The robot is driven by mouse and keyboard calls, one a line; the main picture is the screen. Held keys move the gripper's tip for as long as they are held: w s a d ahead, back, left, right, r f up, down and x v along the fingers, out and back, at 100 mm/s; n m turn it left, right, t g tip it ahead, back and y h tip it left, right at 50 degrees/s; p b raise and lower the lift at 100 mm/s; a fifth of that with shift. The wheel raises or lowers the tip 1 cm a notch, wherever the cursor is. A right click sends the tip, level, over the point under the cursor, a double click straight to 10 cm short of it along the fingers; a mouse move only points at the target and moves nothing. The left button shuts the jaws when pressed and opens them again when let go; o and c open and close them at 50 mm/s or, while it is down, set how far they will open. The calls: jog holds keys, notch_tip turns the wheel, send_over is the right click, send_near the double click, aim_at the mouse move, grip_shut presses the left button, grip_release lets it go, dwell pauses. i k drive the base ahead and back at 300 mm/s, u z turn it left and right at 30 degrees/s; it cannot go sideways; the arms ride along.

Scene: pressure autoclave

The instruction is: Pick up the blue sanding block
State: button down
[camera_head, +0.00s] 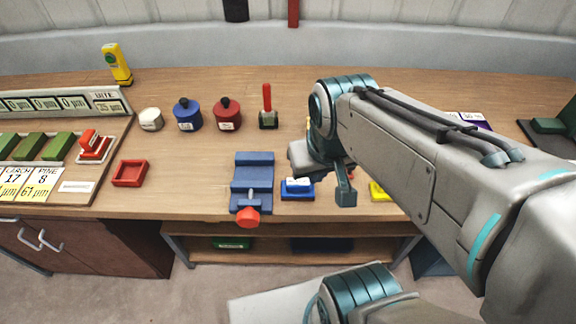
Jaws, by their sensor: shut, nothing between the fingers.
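The blue sanding block (297,193) has a pale top with a label and lies near the front edge of the wooden bench, just right of a blue vise. My gripper (346,198) points down just to the right of the block and looks apart from it. Its fingers are shut and empty. My arm comes in from the right and covers part of the bench behind the gripper.
The blue vise (254,178) with a red knob stands close on the block's left. A yellow block (380,192) lies right of my gripper. Blue (187,114) and red (227,114) pots stand behind. A red tray (130,173) is at left.

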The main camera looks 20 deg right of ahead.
aim_at(301, 189)
jog(key=z, duration=3.35)
jog(key=k, duration=0.8)
jog(key=u, duration=1.7)
